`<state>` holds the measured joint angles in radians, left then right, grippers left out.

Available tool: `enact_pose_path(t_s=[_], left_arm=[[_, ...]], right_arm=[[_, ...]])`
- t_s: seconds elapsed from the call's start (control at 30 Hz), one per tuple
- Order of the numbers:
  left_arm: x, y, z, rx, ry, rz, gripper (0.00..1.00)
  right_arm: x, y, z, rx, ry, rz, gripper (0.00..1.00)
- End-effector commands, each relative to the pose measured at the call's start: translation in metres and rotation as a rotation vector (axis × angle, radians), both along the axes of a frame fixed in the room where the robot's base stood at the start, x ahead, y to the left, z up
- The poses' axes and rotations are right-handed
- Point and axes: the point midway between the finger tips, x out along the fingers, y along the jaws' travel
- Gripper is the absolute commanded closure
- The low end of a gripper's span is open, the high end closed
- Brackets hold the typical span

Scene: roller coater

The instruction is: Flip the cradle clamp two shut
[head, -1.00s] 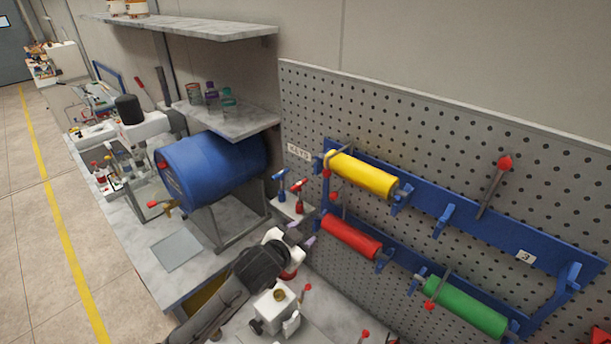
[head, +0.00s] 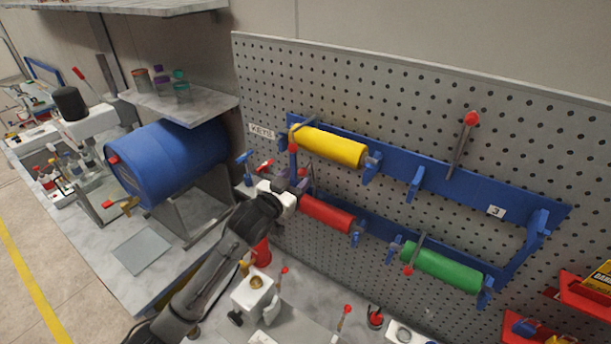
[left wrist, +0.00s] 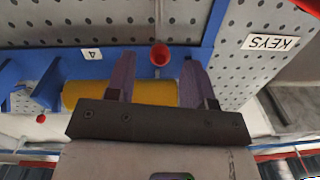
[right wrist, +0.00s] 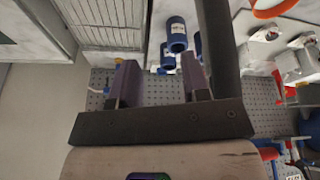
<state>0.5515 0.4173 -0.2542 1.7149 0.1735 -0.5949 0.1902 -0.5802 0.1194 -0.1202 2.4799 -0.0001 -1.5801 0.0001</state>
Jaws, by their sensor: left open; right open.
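The pegboard carries two blue rails with a yellow roller (head: 328,146), a red roller (head: 326,214) and a green roller (head: 441,268). Red-knobbed clamp levers sit along them; one (head: 462,140) sticks up at an empty upper cradle, another (head: 415,255) lies across the green roller. I cannot read which clamp is two. My left gripper (head: 293,180) is open between the yellow and red rollers. In the left wrist view, a lever's red knob (left wrist: 160,54) shows between its open fingers (left wrist: 156,82), apart from both. My right gripper (right wrist: 152,85) is open and empty.
A blue drum (head: 168,160) on a stand is left of the board, below a small shelf (head: 180,105) with jars. A white device (head: 252,292) and other red-knobbed tools stand on the bench below. Red bins (head: 582,300) are at the right.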

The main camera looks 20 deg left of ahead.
Motion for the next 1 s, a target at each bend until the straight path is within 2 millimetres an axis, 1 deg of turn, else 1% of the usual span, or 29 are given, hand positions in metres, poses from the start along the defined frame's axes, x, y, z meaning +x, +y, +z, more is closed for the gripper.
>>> enact_pose_path(t_s=[0.03,0.2,0.4,0.6,0.87,1.0], left_arm=[[0.009,-0.001,-0.003,0.000,-0.002,0.001,0.51],[0.031,-0.004,-0.002,0.001,-0.002,0.001,0.51],[0.048,-0.006,-0.001,0.000,0.000,0.000,0.51],[0.054,-0.006,0.000,0.000,0.000,0.000,0.51],[0.054,-0.007,0.000,0.001,0.000,0.000,0.51],[0.054,-0.007,0.000,0.001,0.000,0.000,0.63]], right_arm=[[0.000,0.001,-0.008,0.001,0.000,-0.001,0.57],[0.000,0.001,-0.019,0.004,0.001,-0.003,0.57],[0.000,0.001,-0.026,0.004,0.001,-0.003,0.57],[0.000,0.001,-0.027,0.004,0.001,-0.002,0.57],[0.000,-0.001,-0.027,-0.004,0.000,0.003,0.57],[0.000,-0.002,-0.027,-0.007,0.000,0.004,0.57]])
